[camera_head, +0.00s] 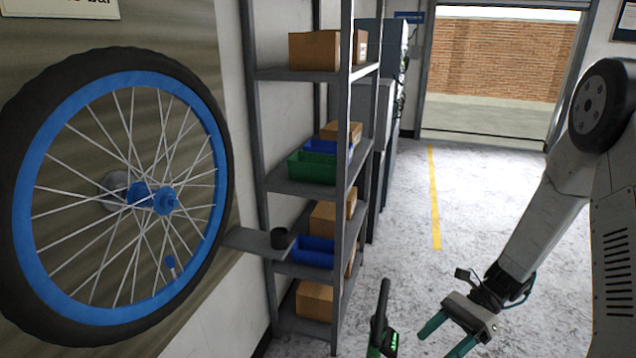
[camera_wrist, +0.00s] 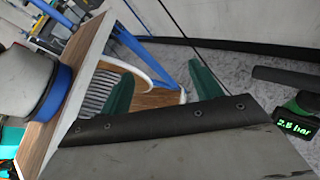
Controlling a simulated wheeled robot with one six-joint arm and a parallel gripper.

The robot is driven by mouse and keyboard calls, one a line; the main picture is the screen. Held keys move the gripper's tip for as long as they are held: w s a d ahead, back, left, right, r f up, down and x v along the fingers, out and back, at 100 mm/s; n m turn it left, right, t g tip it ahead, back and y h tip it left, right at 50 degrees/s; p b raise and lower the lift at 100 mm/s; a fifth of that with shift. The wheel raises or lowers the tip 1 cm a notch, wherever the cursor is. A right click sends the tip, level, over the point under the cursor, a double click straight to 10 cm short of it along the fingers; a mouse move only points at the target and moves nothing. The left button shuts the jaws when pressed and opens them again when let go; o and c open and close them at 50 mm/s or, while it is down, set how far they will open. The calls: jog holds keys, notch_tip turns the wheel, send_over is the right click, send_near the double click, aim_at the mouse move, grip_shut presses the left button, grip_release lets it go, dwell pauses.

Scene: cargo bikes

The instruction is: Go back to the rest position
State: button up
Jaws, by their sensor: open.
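My gripper (camera_head: 443,342) hangs low over the floor at the lower right of the head view, with its two green fingers apart and nothing between them. In the wrist view my gripper (camera_wrist: 162,84) also shows its green fingers spread and empty. A black inflator with a green display (camera_head: 386,338) is to the left of my gripper in the head view, apart from it and cut off by the lower edge. In the wrist view the inflator's display (camera_wrist: 294,125) reads 2.5 bar at the right edge.
A wheel with a blue rim (camera_head: 50,250) is mounted on the left wall. A small ledge (camera_head: 245,240) holds a dark cup (camera_head: 279,238). A grey shelf unit (camera_head: 345,110) carries boxes and bins. Open floor with a yellow line (camera_head: 434,200) leads to a doorway.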

jog(key=s+r+n+t+h, duration=0.2)
jog(key=s+r+n+h, duration=0.2)
jog(key=r, duration=0.4)
jog(key=s+d+r+n+t+h, duration=0.1)
jog(key=s+r+n+t+h, duration=0.2)
jog(key=s+r+n, duration=0.4)
jog(key=s+r+n+t+h, duration=0.2)
jog(key=s+r+n+h, duration=0.2)
jog(key=r, duration=0.6)
jog(key=shift+s+d+n+h, duration=0.2)
jog(key=shift+s+n+h, duration=0.2)
jog(key=shift+s+n, duration=0.45)
jog(key=shift+s+r, duration=0.1)
